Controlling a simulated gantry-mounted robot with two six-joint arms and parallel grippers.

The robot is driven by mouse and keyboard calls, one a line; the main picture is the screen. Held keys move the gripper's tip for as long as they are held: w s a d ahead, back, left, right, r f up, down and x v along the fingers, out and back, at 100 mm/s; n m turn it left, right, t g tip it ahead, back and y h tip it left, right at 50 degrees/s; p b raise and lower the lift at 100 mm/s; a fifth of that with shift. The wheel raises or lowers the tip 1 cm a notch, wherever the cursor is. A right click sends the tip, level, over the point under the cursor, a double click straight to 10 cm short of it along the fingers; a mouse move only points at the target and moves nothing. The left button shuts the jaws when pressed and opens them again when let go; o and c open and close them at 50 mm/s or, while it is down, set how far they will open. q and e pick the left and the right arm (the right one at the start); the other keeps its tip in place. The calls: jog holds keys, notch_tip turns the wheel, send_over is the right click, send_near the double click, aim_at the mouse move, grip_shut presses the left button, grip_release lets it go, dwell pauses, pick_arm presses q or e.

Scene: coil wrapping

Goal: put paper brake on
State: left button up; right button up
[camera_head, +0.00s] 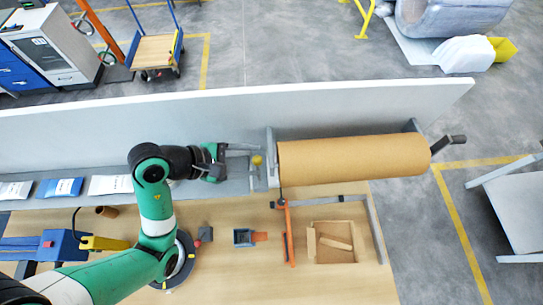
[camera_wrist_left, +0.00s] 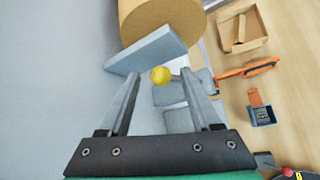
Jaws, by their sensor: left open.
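The paper roll (camera_head: 352,158) is a brown roll lying on a holder along the grey back panel. A small yellow knob (camera_head: 257,160) shows by the roll's left end; I take it to be the paper brake's handle. My left gripper (camera_head: 254,162) is open and reaches right to this knob. In the left wrist view the yellow knob (camera_wrist_left: 161,75) appears between the tips of the open fingers (camera_wrist_left: 161,80), untouched as far as I can see. A grey plate (camera_wrist_left: 150,53) stands between the knob and the roll's end (camera_wrist_left: 165,20). My right gripper is not in view.
The grey back panel (camera_head: 100,132) runs close behind the arm. An orange-handled tool (camera_head: 289,235), an open cardboard box (camera_head: 333,256) and a small blue-grey holder (camera_head: 242,237) are on the wooden table (camera_head: 250,275). Packets (camera_head: 62,187) lie on the shelf at left.

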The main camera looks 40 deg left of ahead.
pick_arm(q)
jog(key=shift+w+d+f, duration=0.15)
jog(key=shift+w+f, duration=0.2)
grip_shut()
dwell(1.2)
